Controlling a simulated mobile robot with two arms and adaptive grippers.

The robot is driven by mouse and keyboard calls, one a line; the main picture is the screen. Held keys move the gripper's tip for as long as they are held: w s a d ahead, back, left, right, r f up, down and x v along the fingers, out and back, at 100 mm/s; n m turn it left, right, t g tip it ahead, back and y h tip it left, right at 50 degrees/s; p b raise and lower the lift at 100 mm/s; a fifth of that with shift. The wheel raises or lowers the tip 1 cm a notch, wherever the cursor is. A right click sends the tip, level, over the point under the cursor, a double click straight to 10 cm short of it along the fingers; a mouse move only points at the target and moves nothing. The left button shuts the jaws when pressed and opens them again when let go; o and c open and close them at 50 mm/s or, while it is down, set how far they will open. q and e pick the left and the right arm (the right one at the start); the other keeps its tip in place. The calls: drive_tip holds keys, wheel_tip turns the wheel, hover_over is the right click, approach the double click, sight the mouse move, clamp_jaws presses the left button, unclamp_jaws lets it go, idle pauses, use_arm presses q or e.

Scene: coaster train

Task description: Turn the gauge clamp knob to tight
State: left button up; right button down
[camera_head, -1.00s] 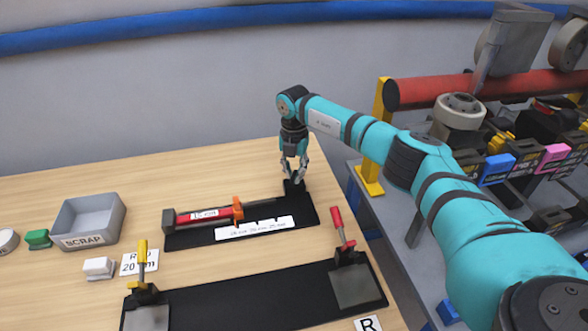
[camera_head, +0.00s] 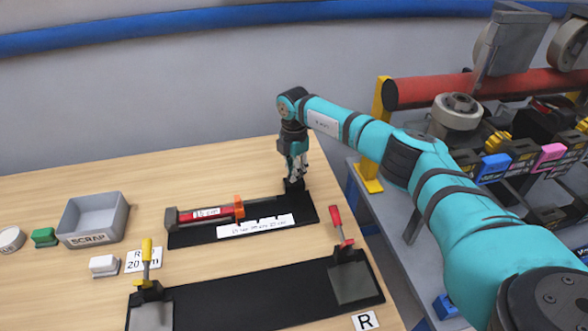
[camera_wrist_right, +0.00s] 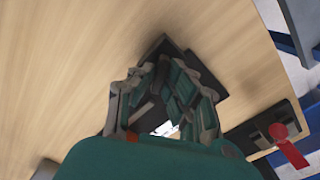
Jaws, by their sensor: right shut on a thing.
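The black gauge board (camera_head: 190,239) lies on the table with a red bar labelled 15 cm (camera_head: 205,213), an orange slider (camera_head: 239,207) and a white scale strip (camera_head: 257,226). The small black clamp knob (camera_head: 293,186) stands at the board's far right end. My right gripper (camera_head: 295,178) points down over that end, its fingers shut on the knob. In the right wrist view its fingers (camera_wrist_right: 165,95) close over the board's end and hide most of the knob. The knob's setting cannot be read. My left gripper is not in view.
A black fixture (camera_head: 250,291) with a yellow-handled clamp (camera_head: 147,250) and a red-handled clamp (camera_head: 337,222) lies in front. A grey SCRAP bin (camera_head: 90,238), a green block (camera_head: 45,237) and a white block (camera_head: 104,265) stand left. The table's right edge is near my arm.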

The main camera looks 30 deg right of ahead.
drive_tip(key=shift+w+r, duration=0.1)
drive_tip(key=shift+r, duration=0.05)
drive_tip(key=c, duration=1.4)
unclamp_jaws()
drive_tip(key=shift+o, duration=0.2)
wheel_tip(320, 180, up, 12)
